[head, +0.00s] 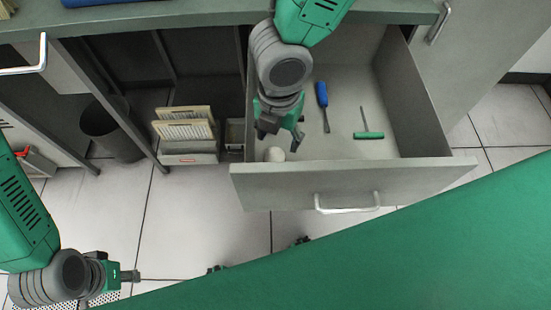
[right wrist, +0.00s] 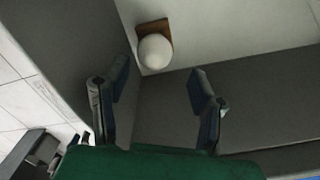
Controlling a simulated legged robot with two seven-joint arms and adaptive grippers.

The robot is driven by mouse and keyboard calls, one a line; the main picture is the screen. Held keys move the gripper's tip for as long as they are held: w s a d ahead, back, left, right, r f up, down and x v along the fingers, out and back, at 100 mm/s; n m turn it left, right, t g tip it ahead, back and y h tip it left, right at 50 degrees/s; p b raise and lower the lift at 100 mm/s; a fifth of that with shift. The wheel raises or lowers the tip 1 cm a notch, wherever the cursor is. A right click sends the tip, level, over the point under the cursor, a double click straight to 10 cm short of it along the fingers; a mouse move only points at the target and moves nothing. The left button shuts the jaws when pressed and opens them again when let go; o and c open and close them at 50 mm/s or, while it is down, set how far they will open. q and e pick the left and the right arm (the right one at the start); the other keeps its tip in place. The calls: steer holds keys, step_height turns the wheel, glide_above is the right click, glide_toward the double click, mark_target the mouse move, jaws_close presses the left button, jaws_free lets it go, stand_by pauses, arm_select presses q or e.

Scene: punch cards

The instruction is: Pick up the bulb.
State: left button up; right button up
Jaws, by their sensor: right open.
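The bulb (head: 274,154) is a small white round thing in the front left corner of the open drawer (head: 340,182). In the right wrist view the bulb (right wrist: 155,52) shows as a white globe in front of a brown square piece (right wrist: 153,26). My right gripper (head: 281,137) is over the left part of the drawer, just above the bulb in the picture. Its fingers (right wrist: 158,95) are spread and empty, with the bulb beyond the gap between them, apart from both. My left gripper (head: 130,276) is at the lower left, away from the drawer; its finger opening cannot be made out.
A blue-handled screwdriver (head: 322,104) and a green-handled T-shaped tool (head: 369,134) lie in the drawer. Drawer walls stand close to the bulb. A holder with cards (head: 188,158) and a dark bin (head: 110,130) are at the left. A green surface (head: 400,250) fills the lower right.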

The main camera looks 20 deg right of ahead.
mark_target(274, 150)
steer(key=shift+w+a+f, duration=0.1)
steer(key=shift+a+f, duration=0.05)
steer(key=shift+f, duration=0.5)
steer(key=shift+a+f, duration=0.1)
steer(key=shift+f, duration=0.5)
steer(key=shift+a+f+b, duration=0.25)
steer(key=shift+f+b, duration=0.25)
step_height(274, 150, down, 4)
steer(key=shift+d+r+b, duration=0.1)
steer(key=shift+b, duration=0.65)
steer(key=shift+d+f, duration=0.1)
steer(key=shift+f, duration=0.2)
steer(key=shift+a, duration=0.2)
steer(key=c, duration=0.8)
